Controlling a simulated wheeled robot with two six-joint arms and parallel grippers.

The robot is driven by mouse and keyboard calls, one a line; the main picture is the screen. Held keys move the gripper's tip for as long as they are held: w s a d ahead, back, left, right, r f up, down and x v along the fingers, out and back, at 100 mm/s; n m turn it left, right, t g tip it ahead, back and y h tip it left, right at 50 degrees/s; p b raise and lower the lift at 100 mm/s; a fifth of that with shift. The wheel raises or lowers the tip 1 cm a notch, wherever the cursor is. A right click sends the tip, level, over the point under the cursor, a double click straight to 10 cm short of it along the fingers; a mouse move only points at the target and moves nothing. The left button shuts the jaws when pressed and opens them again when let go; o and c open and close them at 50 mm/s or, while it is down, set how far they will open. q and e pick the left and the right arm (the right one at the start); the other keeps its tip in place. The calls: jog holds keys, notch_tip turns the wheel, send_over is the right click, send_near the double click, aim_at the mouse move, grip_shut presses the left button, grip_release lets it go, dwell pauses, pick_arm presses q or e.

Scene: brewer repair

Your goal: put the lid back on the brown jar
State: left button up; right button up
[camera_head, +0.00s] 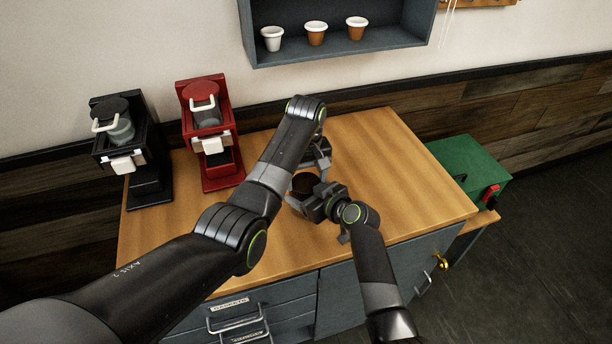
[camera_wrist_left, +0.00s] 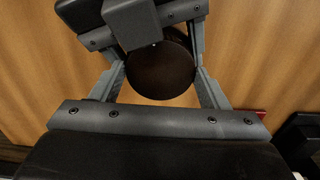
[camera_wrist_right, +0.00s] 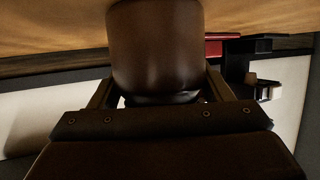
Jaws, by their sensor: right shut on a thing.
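The brown jar (camera_head: 304,183) is near the middle of the wooden counter, mostly hidden by my arms. My left gripper (camera_head: 316,160) is at its far side, with fingers along both sides of a round, dark brown top (camera_wrist_left: 160,75); I cannot tell whether they press on it. My right gripper (camera_head: 318,199) comes from the near side and is shut on the brown jar, whose smooth body (camera_wrist_right: 155,45) fills the space between the fingers. A darker band shows at the jar's end nearest my right palm. I cannot tell whether the dark round top is the lid.
A red brewer (camera_head: 209,150) and a black brewer (camera_head: 148,170) stand at the left of the counter (camera_head: 390,150). A green box (camera_head: 465,165) is beyond its right end. A wall shelf (camera_head: 385,45) holds cups. The counter's right part is clear.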

pick_arm(q)
jog(key=c, duration=0.6)
jog(key=shift+m, duration=1.7)
jog(key=o, duration=1.1)
jog(key=shift+r, duration=2.3)
